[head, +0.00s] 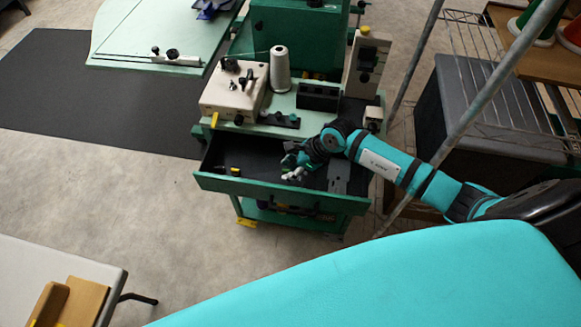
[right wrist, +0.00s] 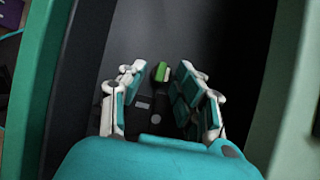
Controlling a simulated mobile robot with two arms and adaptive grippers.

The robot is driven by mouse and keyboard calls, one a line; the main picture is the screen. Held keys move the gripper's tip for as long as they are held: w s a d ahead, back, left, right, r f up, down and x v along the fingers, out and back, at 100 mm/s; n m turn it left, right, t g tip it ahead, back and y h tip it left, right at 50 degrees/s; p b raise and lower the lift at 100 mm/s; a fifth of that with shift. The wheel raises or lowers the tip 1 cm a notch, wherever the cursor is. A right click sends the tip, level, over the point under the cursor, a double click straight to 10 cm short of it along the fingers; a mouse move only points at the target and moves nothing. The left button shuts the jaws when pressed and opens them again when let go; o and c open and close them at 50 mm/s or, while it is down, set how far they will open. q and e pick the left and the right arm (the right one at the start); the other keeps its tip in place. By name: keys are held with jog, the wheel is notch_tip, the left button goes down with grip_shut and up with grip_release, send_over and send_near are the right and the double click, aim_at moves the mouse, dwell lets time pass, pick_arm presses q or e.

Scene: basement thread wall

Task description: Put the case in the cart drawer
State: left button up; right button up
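The cart drawer (head: 280,193) is pulled out at the front of the green cart, with a dark inside. My right gripper (head: 293,173) is over the drawer, low, with its fingers pointing in. In the right wrist view its fingers (right wrist: 158,100) stand apart, with nothing clearly held between them. A dark grey flat thing (head: 338,177) lies at the drawer's right end beside the gripper; it may be the case, but I cannot be sure. A small black and green object (right wrist: 161,73) shows beyond the fingertips. My left gripper is not in view.
The cart top holds a cream machine (head: 234,92), a thread cone (head: 280,68) and a black open box (head: 318,97). A small black and yellow object (head: 229,170) lies in the drawer's left part.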

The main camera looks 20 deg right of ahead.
jog(key=shift+r, duration=0.25)
jog(key=shift+s+d+r, duration=0.1)
jog(key=shift+d+r, duration=0.1)
jog(key=shift+r, duration=0.05)
jog(key=v, duration=1.1)
jog(key=shift+r, duration=0.1)
jog(key=shift+c, duration=0.2)
dwell(0.4)
